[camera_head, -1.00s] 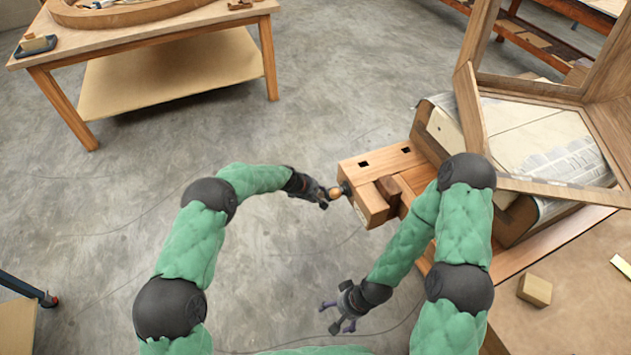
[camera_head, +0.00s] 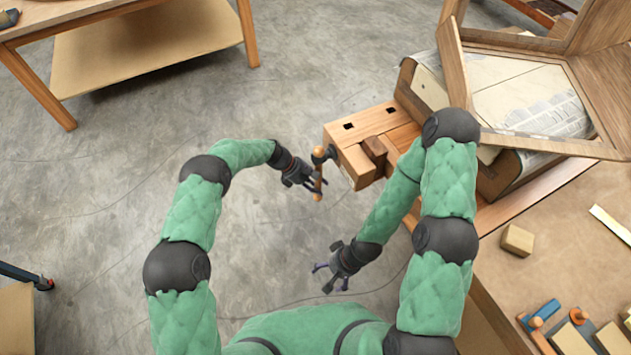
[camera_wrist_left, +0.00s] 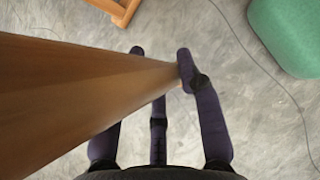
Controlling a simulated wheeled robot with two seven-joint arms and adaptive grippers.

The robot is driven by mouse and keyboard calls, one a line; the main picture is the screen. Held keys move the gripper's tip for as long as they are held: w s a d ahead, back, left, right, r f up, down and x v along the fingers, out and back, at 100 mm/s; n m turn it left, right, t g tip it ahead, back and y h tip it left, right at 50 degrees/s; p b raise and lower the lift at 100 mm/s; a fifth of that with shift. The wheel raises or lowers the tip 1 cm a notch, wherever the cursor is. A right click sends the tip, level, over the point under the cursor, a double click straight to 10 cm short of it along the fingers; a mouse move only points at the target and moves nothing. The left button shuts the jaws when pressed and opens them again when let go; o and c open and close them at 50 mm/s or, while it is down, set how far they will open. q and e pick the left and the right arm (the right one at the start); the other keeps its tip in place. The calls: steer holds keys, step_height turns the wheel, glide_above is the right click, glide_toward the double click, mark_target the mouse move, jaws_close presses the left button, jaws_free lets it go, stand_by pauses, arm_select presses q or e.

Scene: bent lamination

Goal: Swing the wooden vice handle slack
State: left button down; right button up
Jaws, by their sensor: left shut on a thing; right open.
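The wooden vice handle (camera_head: 319,168) is a slim rod with rounded ends, set across the dark screw end at the front of the wooden vice (camera_head: 355,162). In the head view it stands nearly in line with the picture's height. My left gripper (camera_head: 314,181) is shut on its lower part. In the left wrist view the handle (camera_wrist_left: 75,88) runs large from the left edge to between my left fingers (camera_wrist_left: 160,80). My right gripper (camera_head: 332,281) is open and empty, below the vice and over the floor.
The bench (camera_head: 540,195) on the right carries a bent wooden frame (camera_head: 455,75) on a form, a small wood block (camera_head: 517,240) and several tools. Another table (camera_head: 150,50) stands at upper left. The floor between is clear.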

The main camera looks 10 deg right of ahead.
arm_select(q)
steer(key=shift+s+d, duration=0.1)
stand_by(0.3)
steer(key=c, duration=0.8)
jaws_free()
steer(key=v, duration=1.2)
